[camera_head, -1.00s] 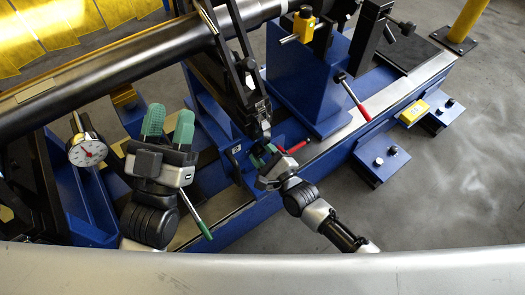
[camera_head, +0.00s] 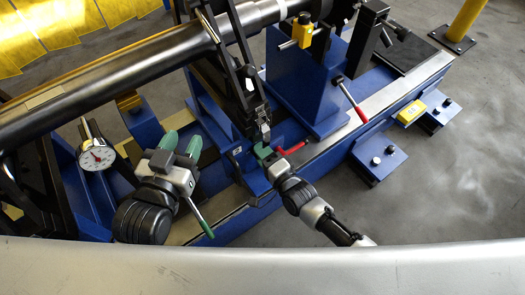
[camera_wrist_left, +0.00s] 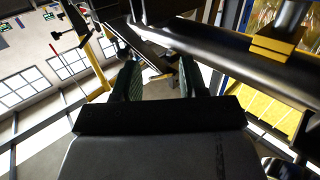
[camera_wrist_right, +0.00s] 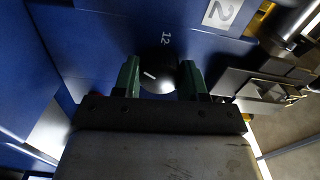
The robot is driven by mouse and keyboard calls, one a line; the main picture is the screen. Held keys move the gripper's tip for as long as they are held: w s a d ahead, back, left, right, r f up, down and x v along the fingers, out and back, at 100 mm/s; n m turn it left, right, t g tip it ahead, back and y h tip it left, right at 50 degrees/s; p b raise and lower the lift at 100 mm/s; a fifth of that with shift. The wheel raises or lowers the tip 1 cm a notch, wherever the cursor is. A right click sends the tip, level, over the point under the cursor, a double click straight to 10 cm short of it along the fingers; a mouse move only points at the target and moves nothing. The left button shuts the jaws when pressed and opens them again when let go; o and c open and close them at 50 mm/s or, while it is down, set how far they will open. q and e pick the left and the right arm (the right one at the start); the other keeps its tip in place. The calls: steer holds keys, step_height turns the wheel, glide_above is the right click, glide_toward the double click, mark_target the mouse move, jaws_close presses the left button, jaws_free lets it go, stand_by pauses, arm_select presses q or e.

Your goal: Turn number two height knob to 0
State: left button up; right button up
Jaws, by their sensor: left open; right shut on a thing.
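The height knob (camera_wrist_right: 158,76) shows in the right wrist view as a round black knob with a short white line, slanted toward upper left. The number 12 (camera_wrist_right: 165,40) is on the blue panel just above it, and a plate with a 2 (camera_wrist_right: 222,12) is at the upper right. My right gripper (camera_wrist_right: 157,84) has its green fingers on both sides of the knob, shut on it. In the head view it (camera_head: 264,152) is at the foot of the middle stand; the knob is hidden there. My left gripper (camera_head: 182,146) is open and empty before the blue base.
A long dark shaft (camera_head: 120,70) runs above the blue base. A dial gauge (camera_head: 97,156) stands left of my left gripper. A red lever (camera_head: 293,148) is close to my right gripper; another (camera_head: 350,98) is farther right. Floor (camera_head: 440,220) is clear at right.

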steer(key=n+p, duration=0.2)
steer(key=n, duration=0.7)
arm_select(q)
steer(key=s+a+f+g+y+p, duration=0.1)
steer(key=s+a+f+g+y, duration=0.25)
steer(key=s+f+g, duration=0.55)
steer(key=w+d+r+t+h+b, duration=0.3)
steer(key=w+r+t, duration=0.4)
steer(key=w, duration=0.2)
step_height(320, 180, up, 9)
steer(key=s+d+t+h+b, duration=0.1)
steer(key=t+h+b, duration=0.1)
steer(key=t, duration=0.6)
steer(key=shift+d+h+b, duration=0.25)
steer(key=shift+h+b, duration=0.05)
steer(key=shift+h, duration=0.15)
arm_select(e)
steer(key=n, duration=3.3)
steer(key=shift+s+f, duration=0.15)
